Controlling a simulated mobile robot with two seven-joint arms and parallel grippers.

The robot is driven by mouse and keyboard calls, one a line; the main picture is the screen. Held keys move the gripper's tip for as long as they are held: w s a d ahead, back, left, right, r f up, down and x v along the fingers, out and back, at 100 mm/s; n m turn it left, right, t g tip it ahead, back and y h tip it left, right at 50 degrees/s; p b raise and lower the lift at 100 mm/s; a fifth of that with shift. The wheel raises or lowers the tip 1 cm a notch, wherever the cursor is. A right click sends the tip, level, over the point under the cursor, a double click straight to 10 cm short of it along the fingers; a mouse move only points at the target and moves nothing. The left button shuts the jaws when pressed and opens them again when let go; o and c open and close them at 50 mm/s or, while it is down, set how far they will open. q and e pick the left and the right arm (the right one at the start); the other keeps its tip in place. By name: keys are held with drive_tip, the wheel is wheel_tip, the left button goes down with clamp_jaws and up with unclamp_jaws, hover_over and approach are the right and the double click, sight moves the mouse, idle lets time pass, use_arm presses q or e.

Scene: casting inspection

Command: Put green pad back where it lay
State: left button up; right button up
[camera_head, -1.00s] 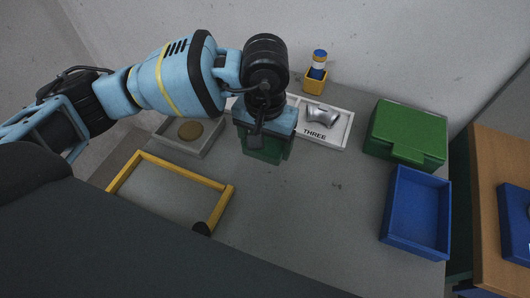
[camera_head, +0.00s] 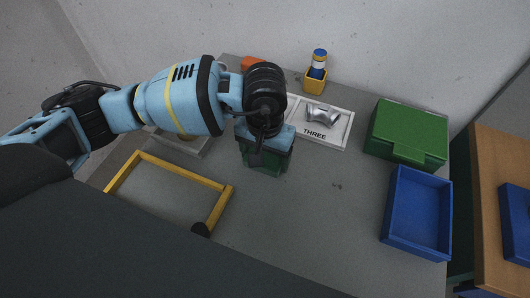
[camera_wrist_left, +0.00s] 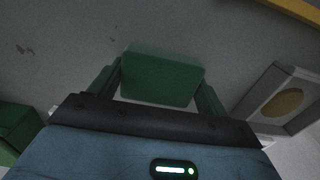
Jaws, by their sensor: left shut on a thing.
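The green pad (camera_wrist_left: 162,78) is a dark green block held between the two fingers of my left gripper (camera_wrist_left: 158,88) in the left wrist view. In the head view my left gripper (camera_head: 265,160) points down over the grey table, in front of the white tray marked THREE. There the pad is largely hidden by the gripper and is hard to tell from its dark green fingers. I cannot tell whether the pad touches the table. My right gripper is not in view.
The white tray (camera_head: 309,140) marked THREE holds a metal casting (camera_head: 322,114). A yellow frame (camera_head: 219,208) lies at left. A green box (camera_head: 408,130) and blue tray (camera_head: 446,235) stand at right. A yellow holder (camera_head: 314,86) stands behind. The table's middle (camera_head: 320,200) is clear.

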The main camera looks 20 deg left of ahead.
sight(265, 156)
use_arm(q)
drive_tip(key=o, duration=1)
drive_tip(key=shift+c, duration=0.2)
drive_tip(key=shift+r+p, duration=0.2)
drive_tip(key=shift+p, duration=0.15)
wheel_tip(265, 156, up, 6)
drive_tip(key=shift+s+d+r+b, duration=0.1)
drive_tip(key=shift+b, duration=0.2)
drive_tip(key=shift+r, duration=0.75)
